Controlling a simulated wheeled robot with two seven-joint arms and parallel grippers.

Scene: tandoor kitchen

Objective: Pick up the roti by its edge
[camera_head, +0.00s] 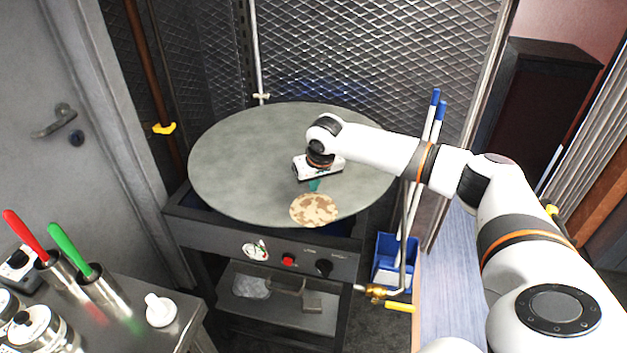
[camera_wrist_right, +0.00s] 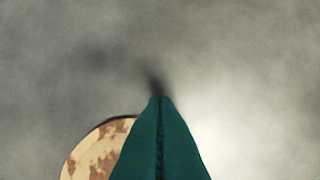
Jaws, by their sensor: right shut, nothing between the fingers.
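The roti (camera_head: 314,210) is a round, pale flatbread with brown patches. It lies flat on the round grey griddle plate (camera_head: 240,165), close to the plate's front edge. My right gripper (camera_head: 314,186) has green fingers and points down just behind the roti in the head view. In the right wrist view, the fingers (camera_wrist_right: 160,103) are pressed together with nothing between them. The roti (camera_wrist_right: 88,153) shows there at the lower left, partly hidden behind the fingers. The fingertips appear beyond its edge, over bare plate; I cannot tell whether they touch the plate. My left gripper is not in view.
The plate sits on a dark stand with knobs (camera_head: 288,260) on its front. A steel counter (camera_head: 140,320) with red- and green-handled tools in cups is at the lower left. A blue bin (camera_head: 388,277) with long-handled tools stands right of the stand. A mesh screen (camera_head: 350,60) closes off the back.

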